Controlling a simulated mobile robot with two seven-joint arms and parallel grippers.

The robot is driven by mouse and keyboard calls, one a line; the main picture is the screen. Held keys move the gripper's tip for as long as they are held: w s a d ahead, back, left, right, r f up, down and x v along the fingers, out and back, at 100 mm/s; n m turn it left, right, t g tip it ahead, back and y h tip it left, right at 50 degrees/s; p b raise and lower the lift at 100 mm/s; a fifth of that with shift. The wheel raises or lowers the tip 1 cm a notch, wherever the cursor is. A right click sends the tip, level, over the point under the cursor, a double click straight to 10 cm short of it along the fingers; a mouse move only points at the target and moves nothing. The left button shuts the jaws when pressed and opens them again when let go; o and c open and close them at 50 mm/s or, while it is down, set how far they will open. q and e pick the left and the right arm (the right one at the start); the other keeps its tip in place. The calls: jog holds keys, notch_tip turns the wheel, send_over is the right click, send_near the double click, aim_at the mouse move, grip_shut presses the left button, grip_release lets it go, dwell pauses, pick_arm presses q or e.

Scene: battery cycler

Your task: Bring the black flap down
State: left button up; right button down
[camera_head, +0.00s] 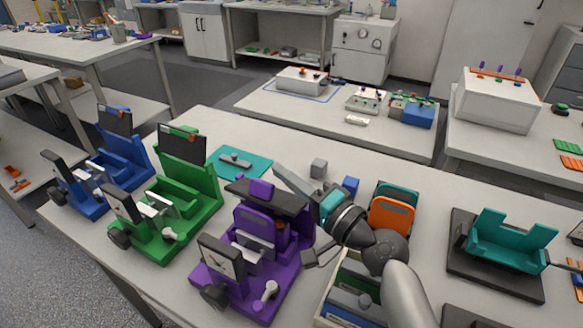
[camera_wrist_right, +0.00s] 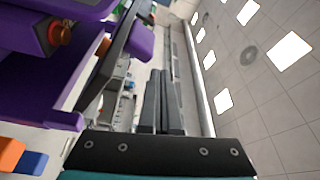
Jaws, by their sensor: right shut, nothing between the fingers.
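The purple cycler (camera_head: 250,262) stands at the front middle of the table. Its black flap (camera_head: 290,203) lies roughly level over the top of the cycler, with a purple tab (camera_head: 261,189) on it. In the right wrist view the flap (camera_wrist_right: 117,58) shows edge-on, with the purple tab (camera_wrist_right: 140,42) on one side. My right gripper (camera_head: 283,174) is shut and empty, just behind and to the right of the flap. Its fingers (camera_wrist_right: 158,75) are together, apparently clear of the flap. My left gripper is in neither view.
A green cycler (camera_head: 193,213) and a blue cycler (camera_head: 125,163) stand to the left, their black flaps upright. Small grey (camera_head: 318,168) and blue (camera_head: 351,186) blocks lie behind my right arm. An orange case (camera_head: 391,215) and a bin (camera_head: 327,312) are close to that arm.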

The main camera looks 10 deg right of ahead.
aim_at(272, 187)
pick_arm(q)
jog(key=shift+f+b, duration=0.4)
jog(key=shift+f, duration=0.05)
pick_arm(e)
jog(key=shift+s+a+f, duration=0.35)
jog(key=shift+s, duration=0.2)
jog(key=shift+s+a+f, duration=0.35)
jog(key=shift+s, duration=0.15)
jog(key=shift+s+f, duration=0.1)
